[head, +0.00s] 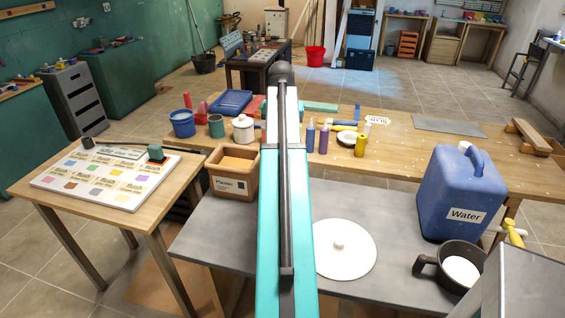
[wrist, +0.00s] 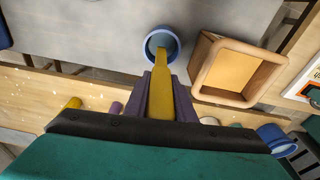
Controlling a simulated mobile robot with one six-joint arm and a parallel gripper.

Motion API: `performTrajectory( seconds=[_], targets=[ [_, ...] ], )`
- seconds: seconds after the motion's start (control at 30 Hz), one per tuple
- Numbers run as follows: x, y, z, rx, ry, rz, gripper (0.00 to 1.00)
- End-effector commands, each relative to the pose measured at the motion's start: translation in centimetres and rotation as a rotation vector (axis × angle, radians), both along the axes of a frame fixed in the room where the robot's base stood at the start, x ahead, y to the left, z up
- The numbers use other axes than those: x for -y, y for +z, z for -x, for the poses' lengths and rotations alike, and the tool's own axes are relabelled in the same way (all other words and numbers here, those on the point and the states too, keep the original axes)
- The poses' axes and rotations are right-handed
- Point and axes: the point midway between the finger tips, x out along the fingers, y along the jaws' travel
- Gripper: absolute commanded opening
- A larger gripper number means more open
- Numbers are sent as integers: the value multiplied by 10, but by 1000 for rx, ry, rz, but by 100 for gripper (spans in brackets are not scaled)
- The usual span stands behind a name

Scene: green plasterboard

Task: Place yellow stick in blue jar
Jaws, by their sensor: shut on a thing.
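My gripper (wrist: 159,96) is shut on a flat yellow stick (wrist: 160,72) in the wrist view. The stick points away from the jaws, and its far end overlaps the mouth of a round blue jar (wrist: 176,40). I cannot tell whether the tip is inside the jar or only above it. The jar stands on the grey table, beside the wooden box. In the head view my own arm hides the gripper, the stick and this jar.
The wooden plaster box (head: 233,184) stands left of my arm; it also shows close beside the jar in the wrist view (wrist: 196,62). A white disc (head: 343,262), a dark pan (head: 428,268) and a blue water canister (head: 450,205) are right. A blue pot (head: 183,130) stands on the wooden table.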

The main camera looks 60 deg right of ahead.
Motion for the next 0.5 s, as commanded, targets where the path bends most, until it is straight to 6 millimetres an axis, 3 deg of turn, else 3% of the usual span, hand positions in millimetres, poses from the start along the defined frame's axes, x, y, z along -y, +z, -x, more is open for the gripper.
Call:
performTrajectory(
  seconds=[0.2, 0.5],
  targets=[
    [-1, -19, 0, 0, 1, 0, 0],
    [-1, -21, -1, 0, 2, 1, 0]
  ],
)
